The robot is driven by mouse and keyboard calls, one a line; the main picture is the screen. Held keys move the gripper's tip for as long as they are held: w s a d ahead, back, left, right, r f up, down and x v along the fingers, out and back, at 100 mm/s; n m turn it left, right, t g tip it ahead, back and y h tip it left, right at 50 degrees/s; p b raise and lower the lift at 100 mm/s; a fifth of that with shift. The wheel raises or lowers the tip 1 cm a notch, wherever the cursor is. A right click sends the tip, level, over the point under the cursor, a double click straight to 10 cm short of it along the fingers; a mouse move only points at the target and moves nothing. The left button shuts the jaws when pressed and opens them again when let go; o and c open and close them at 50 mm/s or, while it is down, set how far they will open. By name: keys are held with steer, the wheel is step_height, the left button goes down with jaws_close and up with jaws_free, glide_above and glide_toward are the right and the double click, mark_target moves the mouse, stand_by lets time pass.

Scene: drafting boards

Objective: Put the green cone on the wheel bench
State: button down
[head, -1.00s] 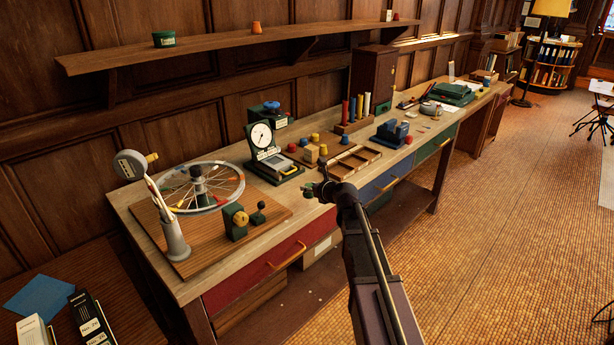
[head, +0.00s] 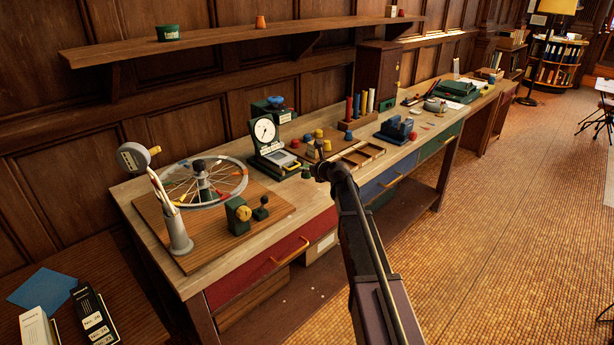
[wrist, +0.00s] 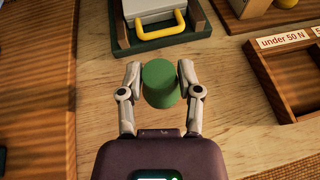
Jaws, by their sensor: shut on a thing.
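The green cone (wrist: 160,83) is between my gripper's two fingers in the wrist view, with a finger against each side. My gripper (wrist: 160,88) is shut on it. In the head view my gripper (head: 314,172) is over the front part of the bench, and the cone (head: 306,172) shows small and dark at its tip. The wooden bench (head: 308,203) carries a spoked wheel (head: 203,184) on a brown board at its left end. I cannot tell whether the cone's base touches the bench top.
A dial gauge stand (head: 263,131) is just left of and behind my gripper. A shallow divided tray (wrist: 262,75) lies to the right. Bare bench top shows between the wheel board and the tray.

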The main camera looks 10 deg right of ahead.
mark_target(307, 175)
steer(key=shift+w, duration=0.1)
steer(key=shift+w, duration=0.2)
steer(key=shift+w+f+b, duration=0.4)
steer(key=shift+f+b, duration=1.45)
steer(key=shift+f, duration=0.15)
steer(key=shift+c, duration=1.4)
jaws_free()
